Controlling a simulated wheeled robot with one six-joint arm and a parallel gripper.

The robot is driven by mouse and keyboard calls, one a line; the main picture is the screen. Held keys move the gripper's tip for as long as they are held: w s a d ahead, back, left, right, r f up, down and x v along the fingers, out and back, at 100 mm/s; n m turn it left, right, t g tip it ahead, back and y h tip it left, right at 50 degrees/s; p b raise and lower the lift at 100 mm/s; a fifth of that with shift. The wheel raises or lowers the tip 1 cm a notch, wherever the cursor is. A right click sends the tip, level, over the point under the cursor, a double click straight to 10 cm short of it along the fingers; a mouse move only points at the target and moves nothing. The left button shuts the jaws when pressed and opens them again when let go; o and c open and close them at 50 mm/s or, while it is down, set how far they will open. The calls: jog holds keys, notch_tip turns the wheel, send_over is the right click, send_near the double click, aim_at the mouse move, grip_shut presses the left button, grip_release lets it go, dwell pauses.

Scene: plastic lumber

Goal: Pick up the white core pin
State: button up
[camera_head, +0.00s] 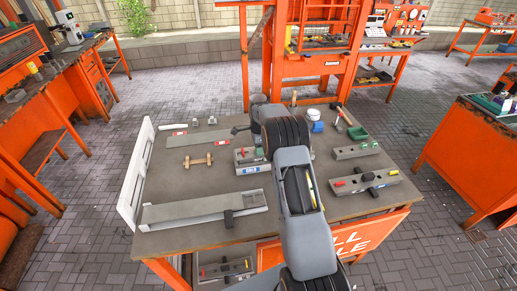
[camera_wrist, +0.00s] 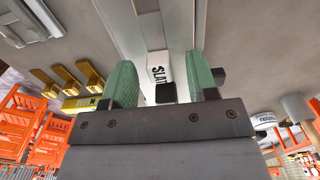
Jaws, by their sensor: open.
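My gripper (camera_wrist: 160,72) is open, with its two green-padded fingers apart. Between the fingers, in the wrist view, a white piece with dark lettering that seems to read "SLAT" (camera_wrist: 158,68) shows on a long pale grey part, with a small black block (camera_wrist: 166,92) by it. I cannot tell whether the fingers touch any of these. I cannot clearly make out a white core pin in either view. In the head view my arm reaches over the grey workbench (camera_head: 225,206), and it hides part of the bench top; the fingers are not clear there.
A white frame (camera_head: 136,180) stands at the bench's left edge, with a long grey mould (camera_head: 190,209) nearby. Grey blocks (camera_head: 362,182) lie on the right. A white pot (camera_head: 314,115) and a hammer (camera_head: 343,114) are at the back. Some bench top at the left is clear.

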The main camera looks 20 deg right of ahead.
jog(key=shift+f, duration=0.1)
grip_shut()
dwell(0.5)
